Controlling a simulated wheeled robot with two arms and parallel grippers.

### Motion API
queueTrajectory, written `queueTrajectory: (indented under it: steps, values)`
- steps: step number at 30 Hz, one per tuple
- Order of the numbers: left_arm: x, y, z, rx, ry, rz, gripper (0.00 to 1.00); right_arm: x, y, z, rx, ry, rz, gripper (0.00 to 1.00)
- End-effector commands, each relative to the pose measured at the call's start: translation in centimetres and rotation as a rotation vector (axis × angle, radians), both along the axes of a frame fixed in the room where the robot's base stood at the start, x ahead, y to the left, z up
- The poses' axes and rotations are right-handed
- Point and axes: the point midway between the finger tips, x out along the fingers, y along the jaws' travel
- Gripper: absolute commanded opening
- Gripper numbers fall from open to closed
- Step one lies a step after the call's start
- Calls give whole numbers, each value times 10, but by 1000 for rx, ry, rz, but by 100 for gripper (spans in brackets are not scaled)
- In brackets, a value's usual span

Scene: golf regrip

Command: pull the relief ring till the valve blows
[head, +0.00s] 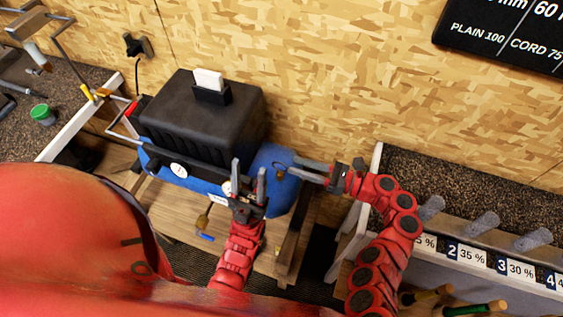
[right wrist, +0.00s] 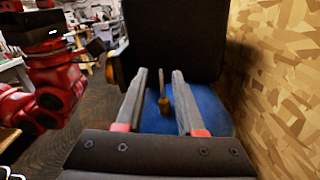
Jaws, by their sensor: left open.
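The blue compressor tank (head: 270,162) lies under a black cover (head: 205,115). A small brass-coloured ring (head: 279,169) shows at the tank's right end, at the tips of my right gripper (head: 297,170). In the right wrist view, the brass relief valve piece (right wrist: 163,103) stands beyond and between the two fingers (right wrist: 160,72), with a gap on both sides. The right gripper looks open and not closed on it. My left gripper (head: 248,170) is open and empty, pointing up in front of the tank, near a gauge it partly hides.
A round white gauge (head: 179,170) faces forward on the tank. A brass drain valve with a blue handle (head: 206,237) hangs below. The chipboard wall (head: 330,80) is close behind. A bench with grey grips (head: 482,222) stands at right, and a green-lidded jar (head: 42,114) at left.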

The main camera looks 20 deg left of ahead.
Motion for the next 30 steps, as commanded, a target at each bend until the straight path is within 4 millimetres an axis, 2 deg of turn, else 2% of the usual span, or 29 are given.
queueTrajectory:
  steps: [3, 7, 23, 26, 30]
  values:
    - [0, 0, -6, 0, 0, 0, 50, 0, -16, -1, 2, 1, -1, 37]
    - [0, 0, -7, 0, 0, 0, 50, -1, -24, 0, 1, 1, 1, 37]
    - [0, 0, -6, 0, 0, 0, 50, -1, -25, 1, 1, 1, 2, 37]
    - [0, 0, 2, 0, 0, 0, 50, -1, -25, 9, 1, 1, 2, 37]
    - [0, 0, 28, 0, 0, 0, 50, -1, -25, 35, 1, 1, 2, 37]
